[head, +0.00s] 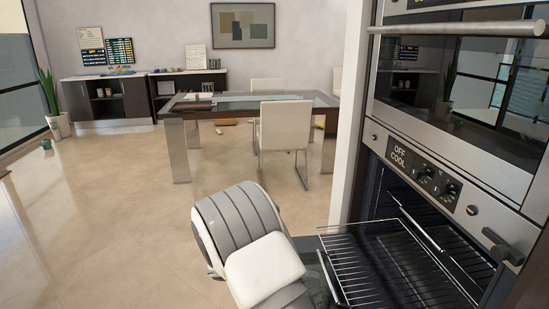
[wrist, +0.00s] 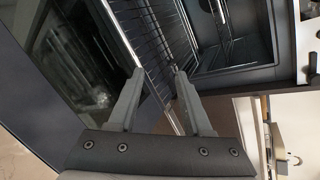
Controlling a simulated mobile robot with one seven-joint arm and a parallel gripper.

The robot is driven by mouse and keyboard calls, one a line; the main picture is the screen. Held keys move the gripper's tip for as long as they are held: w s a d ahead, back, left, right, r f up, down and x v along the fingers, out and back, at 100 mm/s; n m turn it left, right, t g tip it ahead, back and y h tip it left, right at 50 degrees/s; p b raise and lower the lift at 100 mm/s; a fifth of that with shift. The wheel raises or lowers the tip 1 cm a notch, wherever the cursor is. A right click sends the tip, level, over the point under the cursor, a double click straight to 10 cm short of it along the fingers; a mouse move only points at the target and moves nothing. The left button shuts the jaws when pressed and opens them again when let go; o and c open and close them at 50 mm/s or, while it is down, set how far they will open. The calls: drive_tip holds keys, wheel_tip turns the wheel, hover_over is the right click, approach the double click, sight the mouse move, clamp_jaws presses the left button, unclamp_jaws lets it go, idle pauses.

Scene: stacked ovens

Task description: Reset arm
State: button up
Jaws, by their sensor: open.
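The stacked ovens (head: 460,110) stand at the right in the head view. The lower oven is open, and its wire rack (head: 385,262) is slid partly out over the lowered door. In the wrist view my gripper (wrist: 157,76) is open. The rack (wrist: 160,35) is just beyond its fingers, and the rack's front bar appears to run across the gap between them. I cannot tell whether a finger touches the bar. In the head view my arm's white and grey links hide the gripper.
The lowered glass door (wrist: 72,70) fills the left of the wrist view. The lower oven's control panel (head: 425,175) reads OFF and COOL. A glass-topped table (head: 250,104) and a white chair (head: 284,130) stand farther back.

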drive_tip(key=s+d+r+m+g+y, duration=0.1)
drive_tip(key=s+d+r+m+y, duration=0.3)
drive_tip(key=s+r+m, duration=0.3)
drive_tip(key=s+d+r+m+g+y, duration=0.25)
drive_tip(key=s+r+m, duration=0.35)
drive_tip(key=r+m, duration=0.35)
drive_tip(key=s+r+m+t+y, duration=0.3)
drive_tip(key=s+m, duration=0.4)
drive_tip(key=m, duration=0.1)
drive_tip(key=s+r+m+t+y, duration=0.3)
drive_tip(key=s+r+m, duration=0.1)
drive_tip(key=s+m, duration=0.35)
wheel_tip(320, 180, up, 12)
drive_tip(key=p, duration=1.2)
drive_tip(key=shift+p, duration=0.3)
